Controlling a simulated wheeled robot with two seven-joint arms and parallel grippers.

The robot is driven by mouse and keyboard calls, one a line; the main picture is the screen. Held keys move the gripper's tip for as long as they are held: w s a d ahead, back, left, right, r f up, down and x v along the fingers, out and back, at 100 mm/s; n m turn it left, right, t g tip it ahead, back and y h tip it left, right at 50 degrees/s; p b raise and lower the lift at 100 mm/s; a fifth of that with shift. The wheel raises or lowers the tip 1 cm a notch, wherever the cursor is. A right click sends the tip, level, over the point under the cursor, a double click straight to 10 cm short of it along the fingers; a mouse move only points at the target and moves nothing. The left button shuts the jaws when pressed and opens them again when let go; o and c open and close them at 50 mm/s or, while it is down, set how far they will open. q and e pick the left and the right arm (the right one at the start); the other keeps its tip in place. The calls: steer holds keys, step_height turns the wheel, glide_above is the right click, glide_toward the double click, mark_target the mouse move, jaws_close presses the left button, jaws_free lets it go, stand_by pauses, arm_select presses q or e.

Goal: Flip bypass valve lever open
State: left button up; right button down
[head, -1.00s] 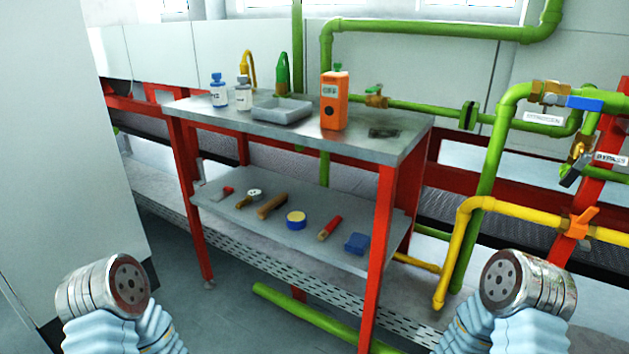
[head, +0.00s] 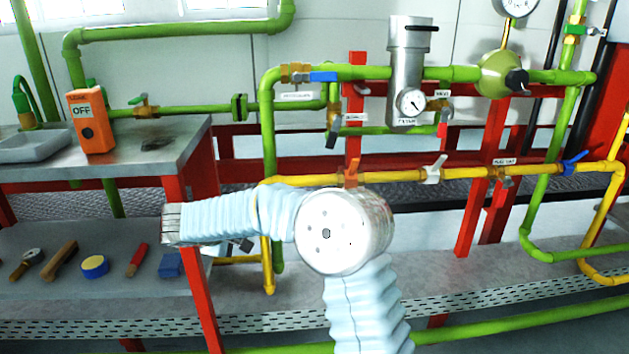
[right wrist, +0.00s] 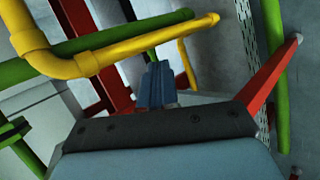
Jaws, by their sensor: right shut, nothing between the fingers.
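The bypass valve lever (head: 333,136) is dark and hangs down at a slant from a small brass valve on the green pipework, next to a white label, in the head view. My right gripper (right wrist: 155,85) is shut and empty in the right wrist view, with its two dark fingers together. My right arm crosses the middle of the head view below the lever, its forearm pointing left. The right gripper is apart from the lever, lower and to the left. The right wrist view does not show the lever. My left gripper is not in view.
A metal table (head: 170,140) with an orange meter (head: 91,122) stands left.

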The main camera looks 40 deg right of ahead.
steer(key=s+d+r+m+h, duration=0.2)
steer(key=r, duration=0.6)
steer(key=s+d+r+m+g+h, duration=0.1)
steer(key=d+r+m+h, duration=0.15)
steer(key=r, duration=0.55)
steer(key=s+d+r+m+h, duration=0.2)
steer(key=r+h, duration=0.1)
steer(key=r, duration=0.5)
glide_toward(334, 133)
steer(key=w+d+f, duration=0.2)
steer(key=w+d, duration=0.1)
steer(key=d, duration=0.2)
steer(key=shift+w+f, duration=0.2)
steer(key=shift+w, duration=0.05)
